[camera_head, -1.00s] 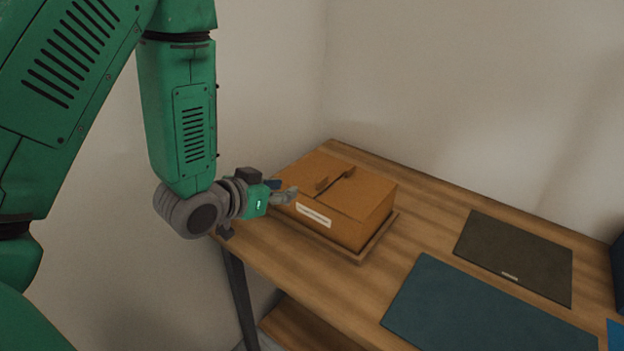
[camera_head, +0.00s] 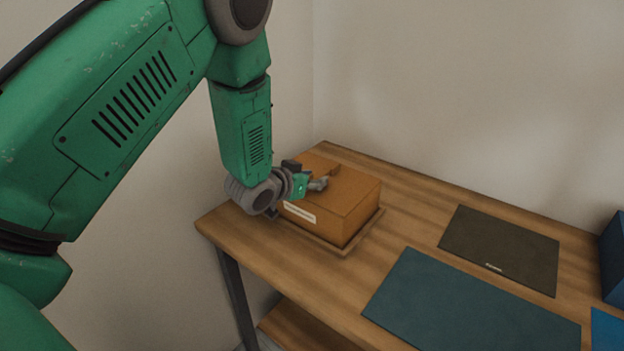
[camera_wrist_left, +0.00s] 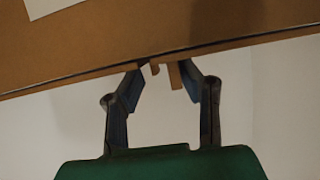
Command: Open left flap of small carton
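The small brown carton (camera_head: 350,208) stands at the table's far left corner, a white label on its front. Its top looks closed, with a small raised tab (camera_head: 331,170) towards the back. My left gripper (camera_head: 320,184) is over the left part of the top and hides some of it. The left wrist view shows the carton (camera_wrist_left: 110,45) across the upper part. There the two fingers (camera_wrist_left: 168,85) are apart at the carton's edge, with small brown tabs between them. I cannot tell whether they touch. My right gripper is not in view.
The carton sits on a shallow wooden tray (camera_head: 366,234) on the wooden table (camera_head: 300,262). A dark mat (camera_head: 500,250) and a teal mat (camera_head: 465,305) lie to the right. A blue object (camera_head: 613,260) stands at the right edge. Walls rise behind.

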